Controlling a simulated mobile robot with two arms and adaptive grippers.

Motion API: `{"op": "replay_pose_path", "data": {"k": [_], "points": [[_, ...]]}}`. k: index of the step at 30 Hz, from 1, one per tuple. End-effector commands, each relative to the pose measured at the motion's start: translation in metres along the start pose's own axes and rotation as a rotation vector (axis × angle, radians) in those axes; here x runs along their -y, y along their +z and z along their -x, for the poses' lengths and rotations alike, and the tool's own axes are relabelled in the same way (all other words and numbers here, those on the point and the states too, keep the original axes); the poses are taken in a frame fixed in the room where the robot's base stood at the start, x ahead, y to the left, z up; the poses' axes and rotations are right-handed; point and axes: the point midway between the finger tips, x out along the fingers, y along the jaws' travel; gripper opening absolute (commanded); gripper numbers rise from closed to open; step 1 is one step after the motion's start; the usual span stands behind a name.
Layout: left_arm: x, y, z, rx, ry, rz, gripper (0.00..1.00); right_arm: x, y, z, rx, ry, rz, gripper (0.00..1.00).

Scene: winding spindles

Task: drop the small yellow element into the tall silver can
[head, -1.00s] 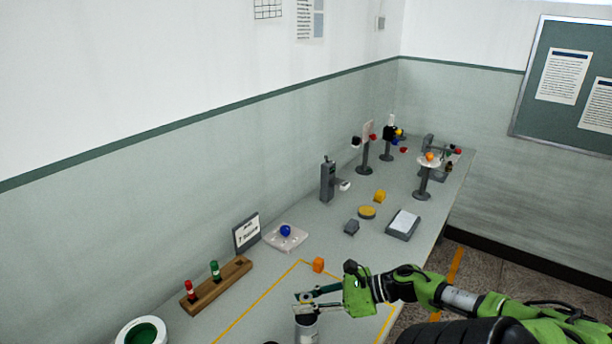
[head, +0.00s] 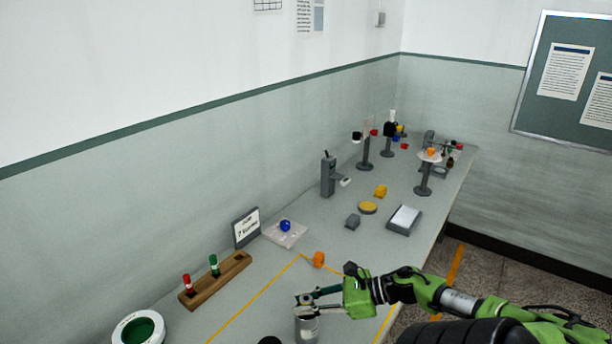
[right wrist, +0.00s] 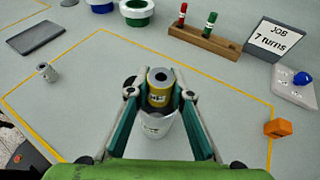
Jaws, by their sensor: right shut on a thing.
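My right gripper (head: 306,298) is shut on the small yellow element (right wrist: 159,90), which has a grey top with a dark hole and a yellow labelled band. It hangs roughly upright between the fingertips. The tall silver can (right wrist: 158,126) stands directly below it, and it also shows in the head view (head: 307,330). In the right wrist view the element overlaps the can's mouth and hides part of it. I cannot tell whether its lower end is inside the rim. My left gripper is not in view.
An orange cube (head: 319,259) lies near the yellow line. A wooden rack (head: 215,280) with red and green pieces, a job sign (head: 246,227) and a green-lined white bowl (right wrist: 137,10) stand beyond. A small grey cylinder (right wrist: 48,73) stands left. Table around the can is clear.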

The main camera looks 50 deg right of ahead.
Motion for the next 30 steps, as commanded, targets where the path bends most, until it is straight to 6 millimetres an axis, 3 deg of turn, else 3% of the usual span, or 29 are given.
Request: {"op": "replay_pose_path", "data": {"k": [5, 6, 7, 8, 19, 30], "points": [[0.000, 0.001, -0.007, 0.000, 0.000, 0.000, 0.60, 0.000, -0.008, -0.003, 0.001, 0.000, -0.001, 0.00], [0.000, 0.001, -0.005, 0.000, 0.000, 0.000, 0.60, 0.000, -0.006, -0.003, 0.000, 0.000, 0.000, 0.30], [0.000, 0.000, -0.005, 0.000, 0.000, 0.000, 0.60, 0.000, -0.006, -0.002, 0.000, 0.000, 0.000, 0.38], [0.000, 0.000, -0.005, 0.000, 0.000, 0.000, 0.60, 0.000, -0.006, -0.002, 0.000, 0.000, 0.000, 0.40], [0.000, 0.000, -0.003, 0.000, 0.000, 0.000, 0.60, 0.000, -0.004, -0.001, -0.001, 0.000, 0.000, 0.40], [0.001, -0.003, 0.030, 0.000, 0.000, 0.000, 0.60, 0.000, 0.029, 0.012, 0.000, -0.001, 0.000, 0.40]]}}
